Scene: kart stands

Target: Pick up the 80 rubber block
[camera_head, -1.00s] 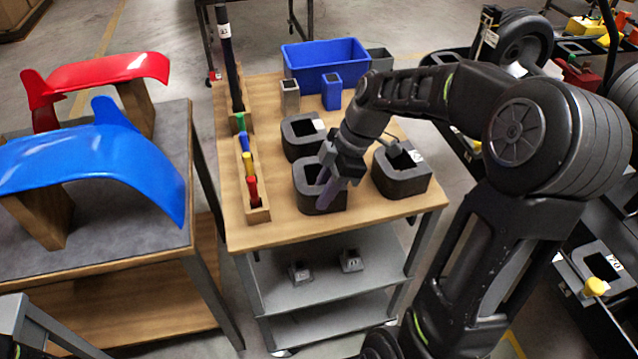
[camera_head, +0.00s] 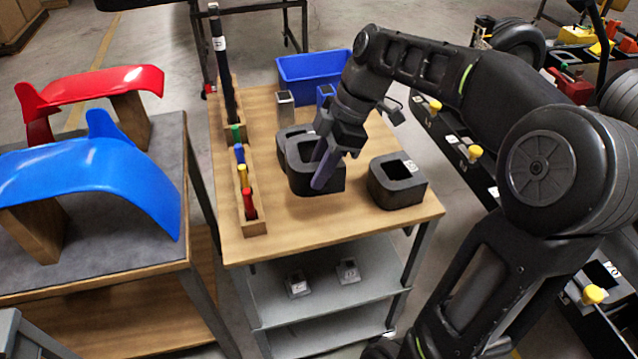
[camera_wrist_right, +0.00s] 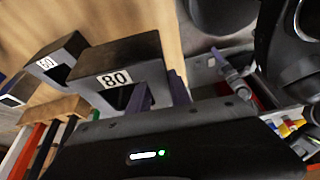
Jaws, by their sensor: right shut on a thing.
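The 80 rubber block (camera_head: 303,182) is a dark hollow square block, and its white "80" label shows in the right wrist view (camera_wrist_right: 117,78). My right gripper (camera_head: 325,170) is shut on its wall, with one purple finger seen reaching into the hollow. The block appears raised above the wooden cart top (camera_head: 290,226), overlapping the block behind it in the head view. A similar block labelled 60 (camera_wrist_right: 62,57) stands beside it in the right wrist view. My left gripper is not in view.
Another dark block (camera_head: 397,192) stands to the right on the cart. A wooden holder (camera_head: 252,226) with coloured pieces lies at the left. A blue bin (camera_head: 305,82) and a grey upright container (camera_head: 285,112) are at the back. The front of the cart top is clear.

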